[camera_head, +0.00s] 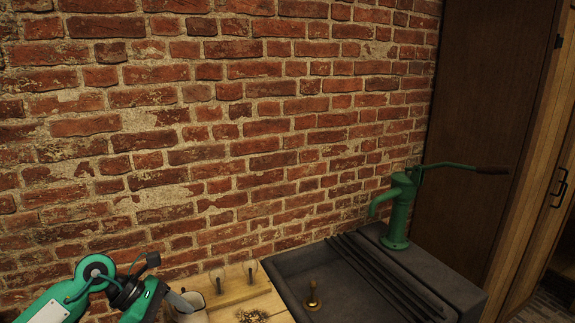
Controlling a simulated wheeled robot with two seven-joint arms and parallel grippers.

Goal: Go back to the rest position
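My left arm comes in at the bottom left. My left gripper (183,303) points right and down, with its grey finger part beside a pale jar-like object (194,312) at the bottom edge. I cannot tell whether the gripper touches that object or whether its fingers are open or shut. My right gripper is not in view.
A wooden counter (234,296) with small clear glass-like pieces (250,271) and a small pile of bits (252,315) lies right of the gripper. Further right are a dark sink (345,284), a brass piece (312,299) in it and a green hand pump (399,212). A brick wall (220,130) stands behind.

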